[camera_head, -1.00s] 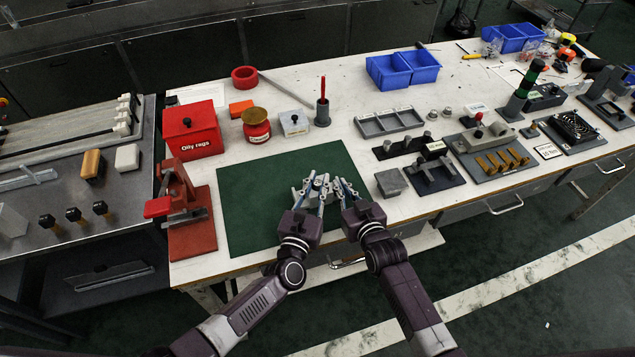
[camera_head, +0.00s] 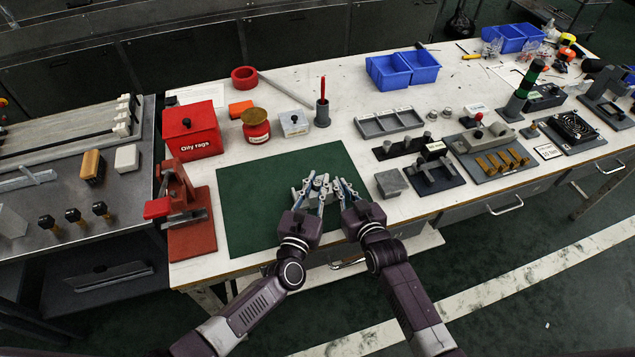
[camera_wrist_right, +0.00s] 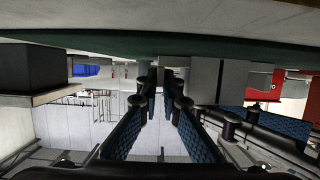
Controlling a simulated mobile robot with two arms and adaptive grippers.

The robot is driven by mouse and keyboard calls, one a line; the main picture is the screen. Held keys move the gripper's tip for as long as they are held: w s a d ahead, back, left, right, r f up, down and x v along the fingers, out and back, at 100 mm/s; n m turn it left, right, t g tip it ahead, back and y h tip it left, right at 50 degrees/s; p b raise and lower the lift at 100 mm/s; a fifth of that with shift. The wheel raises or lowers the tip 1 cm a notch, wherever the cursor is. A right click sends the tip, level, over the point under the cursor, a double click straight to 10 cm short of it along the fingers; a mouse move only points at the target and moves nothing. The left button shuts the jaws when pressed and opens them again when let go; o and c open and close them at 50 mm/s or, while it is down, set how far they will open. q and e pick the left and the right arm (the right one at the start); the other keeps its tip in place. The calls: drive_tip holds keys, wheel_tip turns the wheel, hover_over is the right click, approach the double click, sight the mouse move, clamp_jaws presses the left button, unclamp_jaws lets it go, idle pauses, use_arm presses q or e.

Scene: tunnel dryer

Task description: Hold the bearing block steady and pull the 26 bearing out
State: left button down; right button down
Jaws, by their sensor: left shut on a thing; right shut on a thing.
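The grey bearing block (camera_wrist_right: 218,80) is on the green mat (camera_head: 255,190), low at the bench's front edge; in the head view it is small and mostly hidden between my grippers. My left gripper (camera_head: 312,186) is shut on the block from its left side. My right gripper (camera_head: 341,186) is shut on a small grey piece at the block's right side, which appears to be the 26 bearing (camera_wrist_right: 166,74). In the right wrist view the fingertips (camera_wrist_right: 164,85) close around it, right beside the block. Whether the bearing is still seated in the block cannot be told.
A red press (camera_head: 185,215) stands left of the mat. A grey square block (camera_head: 391,183) and a dark fixture (camera_head: 434,177) stand to its right. A red rag bin (camera_head: 193,133), a red jar (camera_head: 256,128) and a pen holder (camera_head: 322,113) stand behind. The mat's left half is clear.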

sight(318, 183)
use_arm(q)
drive_tip(key=shift+r, duration=0.6)
idle(0.5)
drive_tip(key=shift+r, duration=0.65)
use_arm(e)
drive_tip(key=shift+f, duration=0.1)
use_arm(q)
drive_tip(key=shift+r, duration=2.5)
use_arm(e)
drive_tip(key=c, duration=2)
unclamp_jaws()
drive_tip(key=shift+c, duration=0.2)
use_arm(q)
drive_tip(key=shift+d, duration=0.1)
use_arm(e)
drive_tip(key=shift+s, duration=0.1)
